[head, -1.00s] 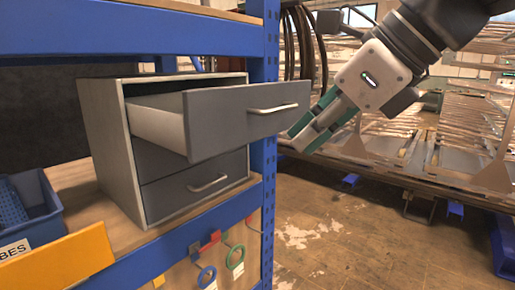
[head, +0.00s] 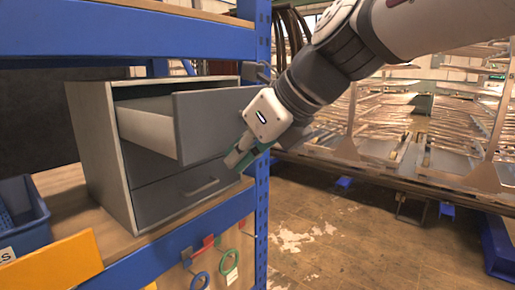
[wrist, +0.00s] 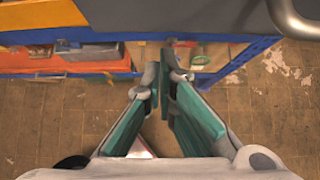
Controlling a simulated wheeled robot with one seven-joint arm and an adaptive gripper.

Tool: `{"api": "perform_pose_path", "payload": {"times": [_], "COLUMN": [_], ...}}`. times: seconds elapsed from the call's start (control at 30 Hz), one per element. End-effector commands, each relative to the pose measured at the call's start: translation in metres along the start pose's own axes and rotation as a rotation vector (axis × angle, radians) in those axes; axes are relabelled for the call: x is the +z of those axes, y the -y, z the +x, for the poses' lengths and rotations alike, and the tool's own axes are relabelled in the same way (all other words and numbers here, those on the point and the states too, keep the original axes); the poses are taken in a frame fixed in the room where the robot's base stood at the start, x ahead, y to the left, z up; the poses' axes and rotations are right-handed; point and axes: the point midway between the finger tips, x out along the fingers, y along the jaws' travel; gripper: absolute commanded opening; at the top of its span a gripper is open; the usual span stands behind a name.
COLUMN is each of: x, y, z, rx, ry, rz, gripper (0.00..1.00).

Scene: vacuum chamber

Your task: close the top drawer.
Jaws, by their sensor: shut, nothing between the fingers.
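The grey cabinet (head: 100,150) stands on the shelf with its top drawer (head: 200,130) pulled well out, its pale side wall showing. The lower drawer (head: 175,195) is shut. My gripper (head: 234,162) is shut and empty, with its fingers at the right of the top drawer, near its lower edge. My gripper and wrist hide the drawer's right end and handle in the head view. In the wrist view the fingertips (wrist: 165,78) are together, and the handle (wrist: 290,18) shows at top right. I cannot tell whether the fingers touch the drawer.
A blue shelf upright (head: 262,200) stands just right of the cabinet. A blue bin (head: 30,235) and a yellow label plate (head: 60,262) are at the left. Coloured rings (head: 228,262) hang below the shelf. The floor (head: 330,240) at right is open.

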Motion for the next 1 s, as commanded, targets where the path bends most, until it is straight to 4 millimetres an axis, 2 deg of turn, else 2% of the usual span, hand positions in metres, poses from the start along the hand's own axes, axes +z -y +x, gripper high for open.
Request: {"api": "perform_pose_path", "payload": {"times": [0.2, 0.73, 1.0], "x": [0.012, 0.016, 0.039], "y": [0.000, 0.000, 0.004], "z": [0.011, 0.015, 0.035], "rx": [0.000, 0.000, 0.002], "ry": [0.000, -0.002, -0.003], "rz": [0.000, 0.000, 0.003], "gripper": [0.00, 0.00, 0.00]}}
